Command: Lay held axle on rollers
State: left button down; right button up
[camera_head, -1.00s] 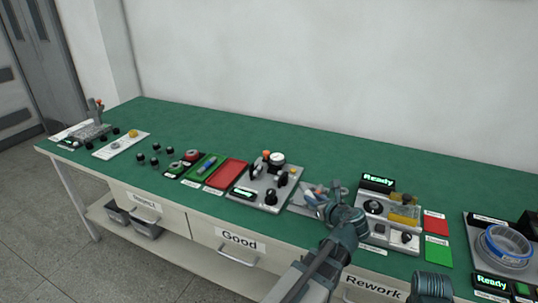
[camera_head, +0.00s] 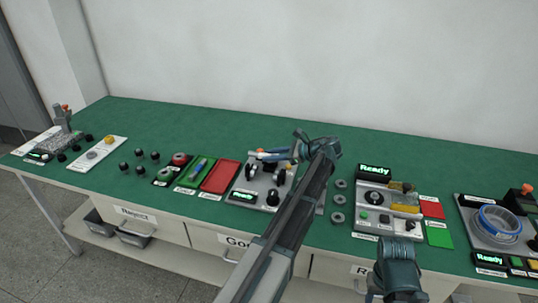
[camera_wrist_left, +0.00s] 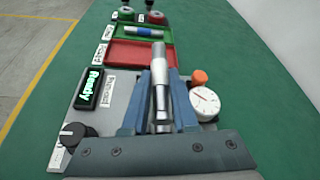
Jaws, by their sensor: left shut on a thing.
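My left gripper (camera_head: 290,150) is shut on the silver axle (camera_head: 264,155), which sticks out to the left of the fingers. The left wrist view shows the axle (camera_wrist_left: 161,72) between the two blue fingers. The roller stand (camera_head: 241,186) is a grey plate with dark rollers (camera_head: 251,172), a black knob and a lit display. My gripper is above the stand's far part, and my arm hides its right side. The left wrist view also shows the stand's dial gauge (camera_wrist_left: 204,103) and green "Ready" display (camera_wrist_left: 89,88). My fingers hide the rollers there. My right gripper's fingers are not visible.
A red tray (camera_head: 220,177) and a green tray (camera_head: 188,182) with a blue-banded axle lie left of the stand. Several grey rings (camera_head: 338,198) and another "Ready" station (camera_head: 375,200) are on the right. The back of the green bench is clear.

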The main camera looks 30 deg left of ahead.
pick_arm(q)
jog(key=shift+f+b, duration=2.3)
jog(key=shift+f, duration=0.15)
jog(key=shift+f+b, duration=0.55)
jog(key=shift+b, duration=0.05)
dwell(0.5)
jog(key=shift+c, duration=1)
grip_release()
jog(key=shift+r+p, duration=3.55)
jog(key=shift+p, duration=0.05)
